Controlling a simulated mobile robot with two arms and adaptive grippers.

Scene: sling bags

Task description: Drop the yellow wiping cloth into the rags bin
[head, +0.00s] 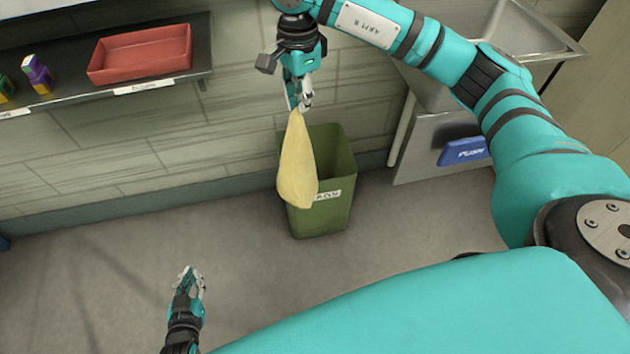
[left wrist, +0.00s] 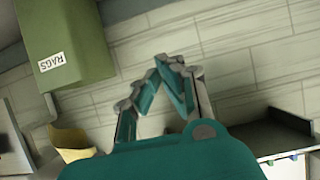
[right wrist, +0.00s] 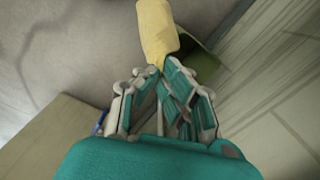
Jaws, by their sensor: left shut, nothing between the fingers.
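The yellow wiping cloth (head: 297,165) hangs from my right gripper (head: 300,96), which is shut on its top end. In the head view the cloth covers the left part of the green rags bin (head: 335,215); I cannot tell whether it is over the opening. The cloth also shows in the left wrist view (left wrist: 72,138) and the right wrist view (right wrist: 157,32). The bin, labelled RAGS, stands on the floor and shows in the left wrist view (left wrist: 75,45) and partly behind the cloth in the right wrist view (right wrist: 203,62). My left gripper (head: 190,279) is shut and empty, low at the left.
A metal shelf (head: 75,110) on the wall holds a red tray (head: 140,52) and small coloured blocks (head: 38,74). A steel sink unit (head: 425,130) with a blue PUSH panel (head: 463,151) stands right of the bin.

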